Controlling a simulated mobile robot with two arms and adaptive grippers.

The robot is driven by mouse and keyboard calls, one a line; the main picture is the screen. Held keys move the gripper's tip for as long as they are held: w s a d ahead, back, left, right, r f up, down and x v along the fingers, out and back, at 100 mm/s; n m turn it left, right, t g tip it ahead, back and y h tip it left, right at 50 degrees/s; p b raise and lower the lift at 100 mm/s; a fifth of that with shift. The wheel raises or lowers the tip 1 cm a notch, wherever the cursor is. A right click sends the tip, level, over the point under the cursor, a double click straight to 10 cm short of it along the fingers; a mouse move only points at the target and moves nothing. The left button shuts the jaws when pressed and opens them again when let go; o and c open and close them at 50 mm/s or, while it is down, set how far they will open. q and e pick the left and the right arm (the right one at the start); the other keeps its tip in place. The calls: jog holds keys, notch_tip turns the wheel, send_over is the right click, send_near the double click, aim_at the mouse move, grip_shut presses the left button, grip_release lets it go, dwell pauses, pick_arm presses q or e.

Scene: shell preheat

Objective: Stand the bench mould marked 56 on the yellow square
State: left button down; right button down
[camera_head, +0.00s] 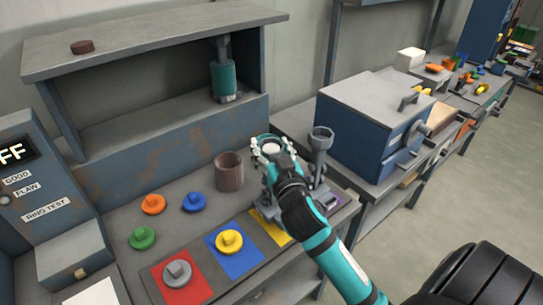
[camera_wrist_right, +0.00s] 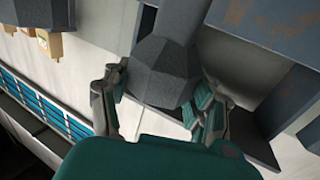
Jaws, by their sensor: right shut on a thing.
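My right gripper (camera_head: 272,152) is shut on a grey faceted mould (camera_wrist_right: 165,72), which sits between its fingers in the right wrist view. In the head view the gripper and forearm hide most of this mould. No number can be read on it. The yellow square (camera_head: 279,234) is on the bench, partly covered by my arm. A grey base (camera_head: 262,212) shows just beside the gripper at that square's far edge; I cannot tell whether it rests there. Another grey cup-topped mould (camera_head: 321,142) stands upright just right of the gripper. My left gripper is not in view.
A red square (camera_head: 195,297) bears a grey knobbed piece, and a blue square (camera_head: 242,266) bears a yellow one. Orange, blue and green pieces and a brown cup (camera_head: 229,172) stand behind. A blue box (camera_head: 370,118) is at the right. A teal object (camera_head: 224,78) stands on the shelf.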

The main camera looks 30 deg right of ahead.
jog(key=shift+f, duration=0.85)
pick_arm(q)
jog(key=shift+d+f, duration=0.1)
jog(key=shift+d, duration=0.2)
pick_arm(e)
jog(key=shift+f, duration=0.15)
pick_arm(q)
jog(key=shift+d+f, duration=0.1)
pick_arm(e)
jog(key=shift+c, duration=1.9)
grip_release()
jog(key=shift+s, duration=0.1)
pick_arm(q)
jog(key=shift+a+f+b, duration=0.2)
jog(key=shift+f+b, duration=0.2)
jog(key=shift+b, duration=0.15)
pick_arm(e)
jog(key=v, duration=1.2)
